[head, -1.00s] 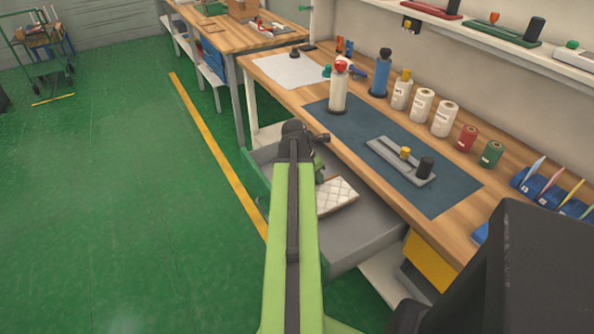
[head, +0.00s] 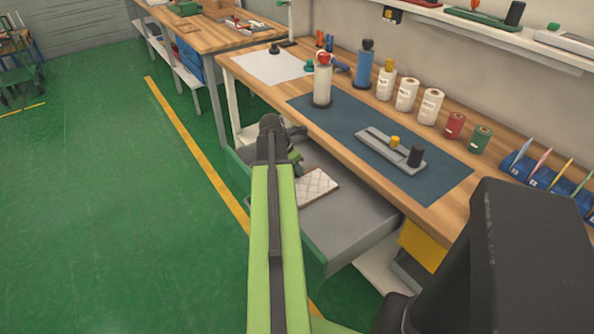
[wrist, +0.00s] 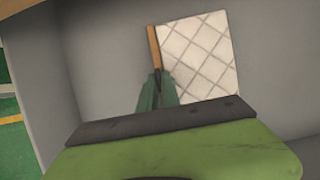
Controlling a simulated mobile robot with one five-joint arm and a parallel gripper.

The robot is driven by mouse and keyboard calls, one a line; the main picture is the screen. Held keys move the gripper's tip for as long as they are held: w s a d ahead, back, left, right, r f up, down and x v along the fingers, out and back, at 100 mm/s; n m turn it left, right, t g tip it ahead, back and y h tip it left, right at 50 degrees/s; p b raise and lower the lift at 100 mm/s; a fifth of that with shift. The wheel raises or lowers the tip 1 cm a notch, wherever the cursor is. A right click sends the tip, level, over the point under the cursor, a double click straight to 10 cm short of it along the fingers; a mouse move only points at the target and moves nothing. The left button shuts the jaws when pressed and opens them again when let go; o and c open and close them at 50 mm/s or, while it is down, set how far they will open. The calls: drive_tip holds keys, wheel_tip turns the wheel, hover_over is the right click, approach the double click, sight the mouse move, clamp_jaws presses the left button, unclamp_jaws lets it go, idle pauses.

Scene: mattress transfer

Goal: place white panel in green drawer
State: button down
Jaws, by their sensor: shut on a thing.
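The white panel (head: 318,186) is a small quilted pad with a brown edge. It lies low inside the open green drawer (head: 316,254), which has a grey interior and sits under the workbench. In the wrist view the panel (wrist: 203,56) shows its diamond pattern, with its brown edge at the left. My gripper (wrist: 156,92) is shut on the panel at that brown edge, near its lower left corner. In the head view my gripper (head: 294,163) is over the drawer, partly hidden by my arm. Whether the panel touches the drawer floor is hard to tell.
The wooden workbench (head: 440,205) overhangs the drawer's right side. It carries a blue mat (head: 340,118), bottles and several white rolls (head: 407,94). The drawer's grey floor (head: 345,222) has free room in front of the panel. Open green floor (head: 90,200) lies to the left.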

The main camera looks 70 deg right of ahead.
drive_tip(key=shift+f, duration=0.2)
drive_tip(key=c, duration=1.6)
unclamp_jaws()
drive_tip(key=shift+r, duration=0.1)
drive_tip(key=shift+o, duration=0.2)
drive_tip(key=p+v, duration=1.1)
drive_tip(key=v, duration=0.1)
drive_tip(key=shift+a, duration=0.1)
